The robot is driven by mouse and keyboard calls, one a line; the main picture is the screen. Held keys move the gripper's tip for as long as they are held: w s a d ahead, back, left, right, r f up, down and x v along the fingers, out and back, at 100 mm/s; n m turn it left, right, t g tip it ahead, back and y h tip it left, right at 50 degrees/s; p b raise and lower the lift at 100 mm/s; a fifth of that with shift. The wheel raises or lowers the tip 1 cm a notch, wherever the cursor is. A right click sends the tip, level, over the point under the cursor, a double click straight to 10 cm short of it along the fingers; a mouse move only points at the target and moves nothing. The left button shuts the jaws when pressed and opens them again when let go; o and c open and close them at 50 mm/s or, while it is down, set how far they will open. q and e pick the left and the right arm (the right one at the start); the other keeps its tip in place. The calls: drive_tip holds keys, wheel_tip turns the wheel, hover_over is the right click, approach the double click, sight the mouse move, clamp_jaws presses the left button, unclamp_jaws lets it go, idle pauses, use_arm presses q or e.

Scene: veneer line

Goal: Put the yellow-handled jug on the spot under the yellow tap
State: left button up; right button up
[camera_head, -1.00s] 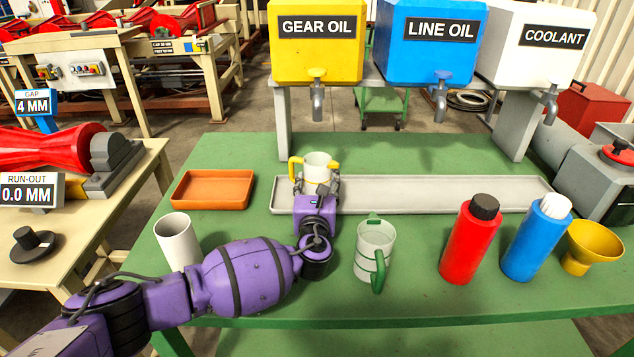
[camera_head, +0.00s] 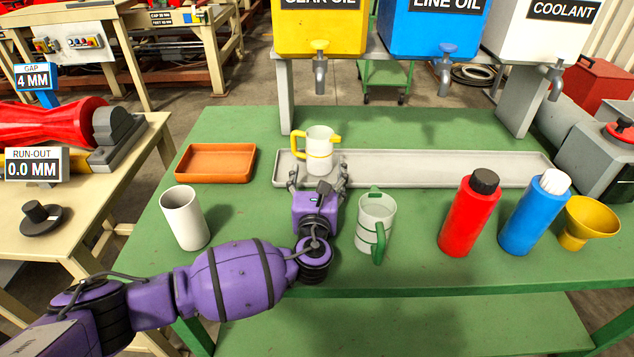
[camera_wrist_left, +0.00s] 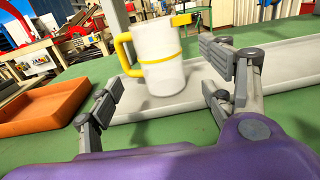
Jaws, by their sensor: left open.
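The yellow-handled jug (camera_head: 319,151) stands upright on the left part of the grey drip tray (camera_head: 440,168), roughly below the yellow tap (camera_head: 319,62) on the yellow tank. In the left wrist view the jug (camera_wrist_left: 159,62) has its handle to the left and its yellow spout to the right. My left gripper (camera_head: 318,179) is open and empty, just in front of the jug. In the left wrist view its fingers (camera_wrist_left: 168,95) are spread, with the jug beyond them and apart from them. Any mark under the jug is hidden. My right gripper is not in view.
A green-handled jug (camera_head: 375,222) stands right of my left gripper and a white cup (camera_head: 185,218) stands left. An orange tray (camera_head: 215,163) lies left of the drip tray. Red (camera_head: 468,218) and blue (camera_head: 535,215) bottles and a yellow funnel (camera_head: 583,220) stand at the right.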

use_arm(q)
drive_tip(key=shift+s+a, duration=0.1)
drive_tip(key=shift+s, duration=2.25)
